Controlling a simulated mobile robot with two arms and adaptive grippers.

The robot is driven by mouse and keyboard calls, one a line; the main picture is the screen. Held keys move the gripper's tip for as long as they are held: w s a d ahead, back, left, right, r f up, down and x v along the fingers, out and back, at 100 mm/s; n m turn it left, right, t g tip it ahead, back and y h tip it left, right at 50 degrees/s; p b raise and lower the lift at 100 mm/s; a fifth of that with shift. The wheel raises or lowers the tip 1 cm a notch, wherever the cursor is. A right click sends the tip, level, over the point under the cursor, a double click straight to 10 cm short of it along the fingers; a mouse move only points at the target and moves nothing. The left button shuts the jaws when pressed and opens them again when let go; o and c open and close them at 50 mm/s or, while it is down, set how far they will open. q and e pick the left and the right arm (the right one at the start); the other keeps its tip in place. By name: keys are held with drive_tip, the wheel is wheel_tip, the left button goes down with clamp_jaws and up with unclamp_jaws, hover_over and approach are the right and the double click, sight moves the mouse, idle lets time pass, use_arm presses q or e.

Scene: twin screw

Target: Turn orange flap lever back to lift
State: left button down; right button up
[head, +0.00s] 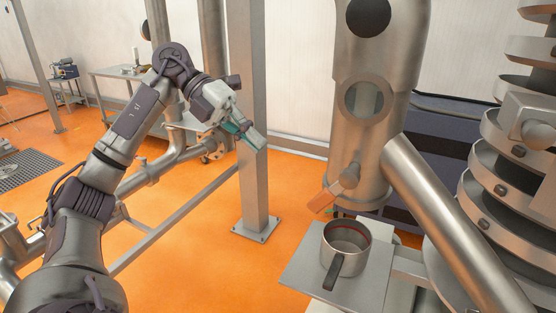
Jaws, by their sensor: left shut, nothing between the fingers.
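The orange flap lever (320,203) sticks out to the lower left from the bottom of a vertical steel pipe (362,150). It hangs just above and left of a steel cup's rim. A small green bit shows beside it. My left gripper (257,141) is up and to the left of the lever, in front of a steel post. Its fingers are shut with nothing between them, and it is clearly apart from the lever in the picture. My right gripper is out of view.
The steel cup (345,249) with a dark handle stands on a flat metal plate (303,262) below the pipe. A slanted tube (440,215) and a stacked screw-shaped column (515,150) fill the right side. The steel post (254,190) stands behind my left gripper. Orange floor lies open between.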

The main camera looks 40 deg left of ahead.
sight(315, 197)
use_arm(q)
drive_tip(key=p+x, duration=0.2)
drive_tip(key=x, duration=1)
drive_tip(key=shift+d+r+p, duration=0.1)
drive_tip(key=shift+d+p, duration=0.05)
drive_tip(key=shift+p, duration=0.2)
drive_tip(key=shift+w+d+f, duration=0.15)
drive_tip(key=shift+d+f, duration=0.15)
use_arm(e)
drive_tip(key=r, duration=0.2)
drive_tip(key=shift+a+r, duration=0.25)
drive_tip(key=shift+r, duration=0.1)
use_arm(q)
drive_tip(key=shift+f, duration=0.1)
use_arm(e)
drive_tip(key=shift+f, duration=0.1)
